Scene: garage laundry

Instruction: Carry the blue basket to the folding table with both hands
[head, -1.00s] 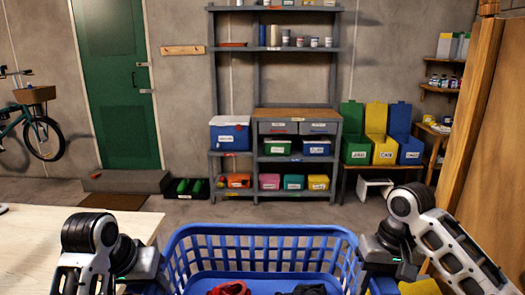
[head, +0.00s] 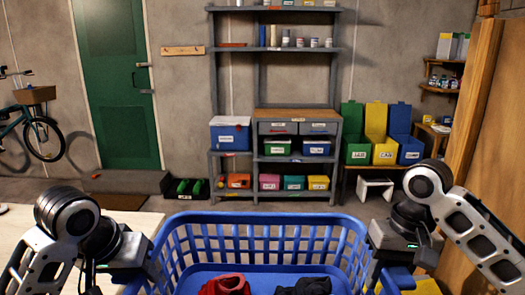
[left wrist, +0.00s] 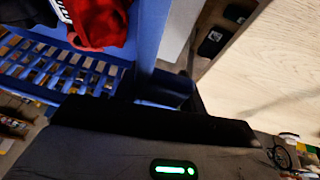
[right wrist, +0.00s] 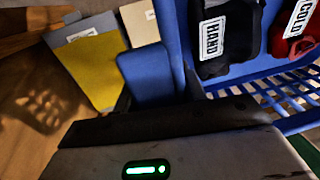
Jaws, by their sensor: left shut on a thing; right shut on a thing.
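The blue basket (head: 262,218) is in front of me at the bottom of the head view, its near part cut off. A red cloth (head: 225,285) and a dark cloth (head: 303,286) lie in it. My left gripper (head: 148,268) is shut on the basket's left side, and my right gripper (head: 376,262) is shut on its right side; their fingertips are mostly hidden. The left wrist view shows the basket's blue wall (left wrist: 150,40); the right wrist view shows labels reading HAND and COLD on the cloths. A pale wooden tabletop (head: 30,235), perhaps the folding table, is at the left.
A grey shelf unit (head: 275,196) with bins stands against the back wall. Green, yellow and blue bins (head: 384,152) and a white step stool (head: 375,187) are right of it. A wooden panel (head: 490,150) stands close at the right. Floor beyond the basket looks clear.

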